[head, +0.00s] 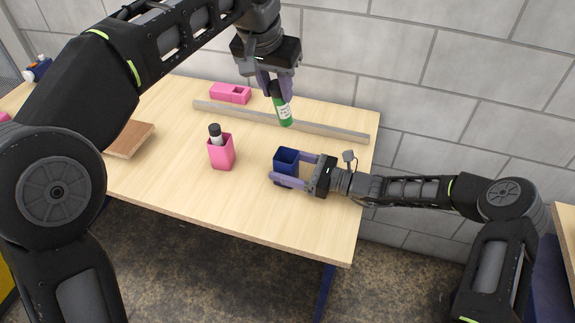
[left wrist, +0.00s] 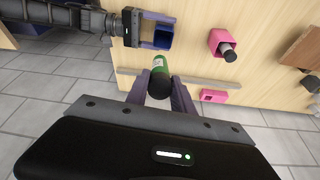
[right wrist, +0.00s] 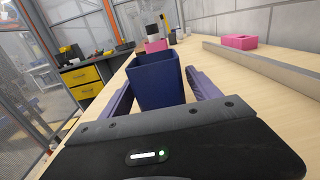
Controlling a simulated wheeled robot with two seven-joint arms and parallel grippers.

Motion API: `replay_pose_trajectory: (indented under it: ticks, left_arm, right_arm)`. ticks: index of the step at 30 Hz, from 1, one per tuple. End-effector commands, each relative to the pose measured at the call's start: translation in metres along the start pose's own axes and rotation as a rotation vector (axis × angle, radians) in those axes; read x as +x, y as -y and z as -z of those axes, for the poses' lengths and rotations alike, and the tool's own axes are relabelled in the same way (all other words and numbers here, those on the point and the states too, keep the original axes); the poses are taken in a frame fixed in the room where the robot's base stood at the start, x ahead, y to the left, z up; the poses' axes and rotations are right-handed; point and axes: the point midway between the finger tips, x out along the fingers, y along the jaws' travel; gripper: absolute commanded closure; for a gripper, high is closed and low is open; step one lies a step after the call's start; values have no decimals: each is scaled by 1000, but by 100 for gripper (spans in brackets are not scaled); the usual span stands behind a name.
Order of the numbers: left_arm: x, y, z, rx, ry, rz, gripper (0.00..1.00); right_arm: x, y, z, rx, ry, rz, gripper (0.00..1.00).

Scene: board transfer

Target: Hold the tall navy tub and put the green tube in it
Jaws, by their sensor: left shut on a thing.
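The green tube (head: 284,116) has a white label and a dark cap at its upper end. My left gripper (head: 275,90) is shut on its upper part and holds it slightly tilted above the table. It also shows in the left wrist view (left wrist: 160,65). The tall navy tub (head: 286,161) stands upright on the table with its opening up. My right gripper (head: 290,170) is open, with one finger on each side of the tub. In the right wrist view the tub (right wrist: 157,85) stands between the fingers, with narrow gaps visible. The tub's inside bottom is hidden.
A pink tub (head: 222,153) holding a dark-capped bottle (head: 215,135) stands left of the navy tub. A long grey bar (head: 240,113) crosses the table behind, with a pink block (head: 230,93) beyond it. A brown board (head: 130,139) lies at the left.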

Motion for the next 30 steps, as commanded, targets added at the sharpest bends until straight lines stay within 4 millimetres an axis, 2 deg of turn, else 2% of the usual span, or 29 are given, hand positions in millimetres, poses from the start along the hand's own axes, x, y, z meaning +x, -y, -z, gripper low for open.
replay_pose_trajectory:
  ticks: [2, 21, 30]
  left_arm:
    - [0, 0, 0, 0, -1, 0, 100]
    - [0, 0, 0, 0, -1, 0, 100]
    - [8, 0, -3, 0, 2, 0, 100]
  right_arm:
    - [0, 0, 0, 0, 0, 0, 36]
    - [0, 0, 0, 0, 0, 0, 87]
    - [0, 0, 0, 0, 0, 0, 87]
